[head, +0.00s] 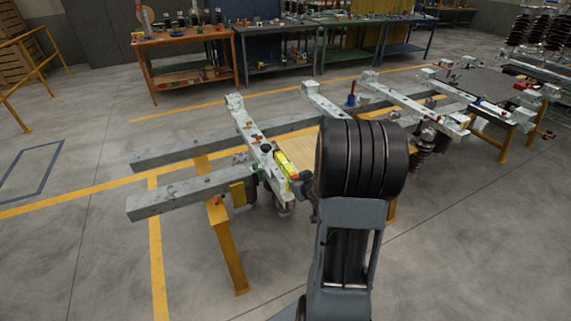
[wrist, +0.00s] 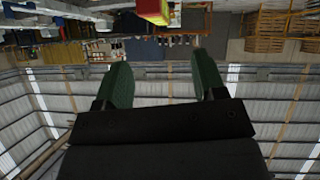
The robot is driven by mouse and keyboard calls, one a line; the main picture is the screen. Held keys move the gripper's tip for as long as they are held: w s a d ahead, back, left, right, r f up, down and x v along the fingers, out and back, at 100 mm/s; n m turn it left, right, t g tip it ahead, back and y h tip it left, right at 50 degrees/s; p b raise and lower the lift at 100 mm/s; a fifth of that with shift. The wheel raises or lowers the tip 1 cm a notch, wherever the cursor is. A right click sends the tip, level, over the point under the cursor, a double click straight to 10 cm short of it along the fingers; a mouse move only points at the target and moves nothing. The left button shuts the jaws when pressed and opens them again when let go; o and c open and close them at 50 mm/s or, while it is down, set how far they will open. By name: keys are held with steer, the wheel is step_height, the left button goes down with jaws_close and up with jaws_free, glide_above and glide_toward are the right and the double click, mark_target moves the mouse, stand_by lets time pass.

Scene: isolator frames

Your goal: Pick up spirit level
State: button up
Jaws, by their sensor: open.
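The spirit level is most likely the yellow and red bar (head: 284,166) lying on the near pale cross-beam (head: 250,131) of the steel frame in the head view. In the wrist view, a yellow and red block (wrist: 154,11), probably the same level, shows at the top edge and is cut off by it. My gripper (wrist: 163,62) is open, with its two green fingers apart and nothing between them. The block appears beyond the fingertips, apart from them. In the head view my arm hides most of the gripper and may cover the level's right end.
The frame's long grey rails (head: 180,194) rest on yellow trestles (head: 226,245). More cross-beams (head: 398,99) lie to the right, with a spring insulator or damper (head: 421,150) near them. Workbenches (head: 184,39) with tools stand at the back.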

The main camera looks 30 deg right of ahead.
steer(key=d+f+t+y, duration=0.1)
steer(key=d+f+t, duration=0.1)
steer(key=p, duration=0.1)
glide_toward(293, 172)
steer(key=x, duration=0.4)
steer(key=shift+w+a+f, duration=0.2)
steer(key=shift+a+f, duration=0.1)
steer(key=shift+f, duration=0.05)
steer(key=shift+p+x, duration=1.05)
steer(key=shift+x, duration=1.55)
steer(key=shift+d+r, duration=0.15)
steer(key=shift+d, duration=0.05)
steer(key=shift+c, duration=0.5)
steer(key=c, duration=1)
jaws_close()
steer(key=shift+r, duration=0.1)
